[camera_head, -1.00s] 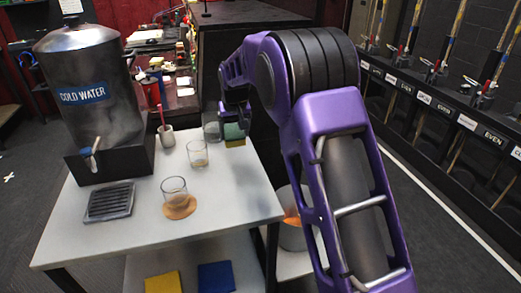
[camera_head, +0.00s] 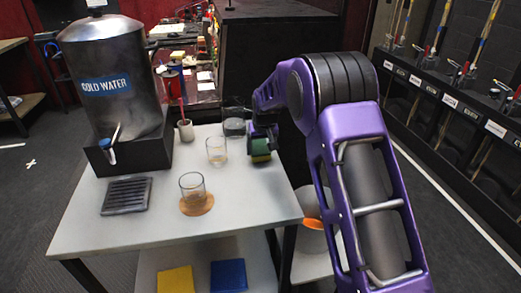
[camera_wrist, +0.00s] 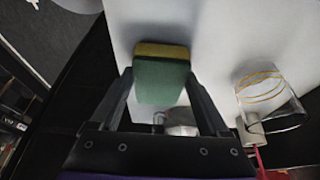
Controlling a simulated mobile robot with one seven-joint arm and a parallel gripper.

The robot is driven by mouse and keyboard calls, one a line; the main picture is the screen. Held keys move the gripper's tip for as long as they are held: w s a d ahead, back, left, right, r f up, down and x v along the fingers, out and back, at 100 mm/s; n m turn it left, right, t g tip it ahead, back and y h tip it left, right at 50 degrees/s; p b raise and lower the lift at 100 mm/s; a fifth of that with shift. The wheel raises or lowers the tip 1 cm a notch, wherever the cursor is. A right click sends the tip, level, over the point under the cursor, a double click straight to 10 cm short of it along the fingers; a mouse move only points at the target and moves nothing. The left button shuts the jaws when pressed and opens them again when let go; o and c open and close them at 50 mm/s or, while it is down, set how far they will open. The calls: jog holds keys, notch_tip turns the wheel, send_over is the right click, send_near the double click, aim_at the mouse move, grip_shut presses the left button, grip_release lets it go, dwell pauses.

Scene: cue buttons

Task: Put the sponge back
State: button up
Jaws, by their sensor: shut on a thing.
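A sponge, green with a yellow layer, is between the two fingers of my gripper (camera_head: 262,136), which is shut on it. In the head view the sponge (camera_head: 261,151) is at the right back part of the white table (camera_head: 110,225), low over the top; I cannot tell whether it touches. In the wrist view the green face of the sponge (camera_wrist: 160,82) fills the gap between the fingertips, with the yellow layer at its far edge.
A glass (camera_head: 216,151) stands left of the sponge and another glass (camera_head: 193,187) on an orange coaster. A darker glass (camera_head: 234,122) is behind. The cold water dispenser (camera_head: 108,80), drip tray (camera_head: 127,195) and cup (camera_head: 185,131) are left. Yellow (camera_head: 176,280) and blue (camera_head: 228,275) cloths lie below.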

jog(key=shift+f, duration=0.3)
jog(key=shift+f, duration=0.15)
jog(key=o, duration=1.2)
jog(key=shift+c, duration=0.2)
jog(key=shift+s+r, duration=0.1)
jog(key=shift+r, duration=0.55)
jog(key=v, duration=1.1)
jog(key=shift+p, duration=0.45)
jog(key=shift+s+d+r, duration=0.1)
jog(key=shift+s, duration=0.05)
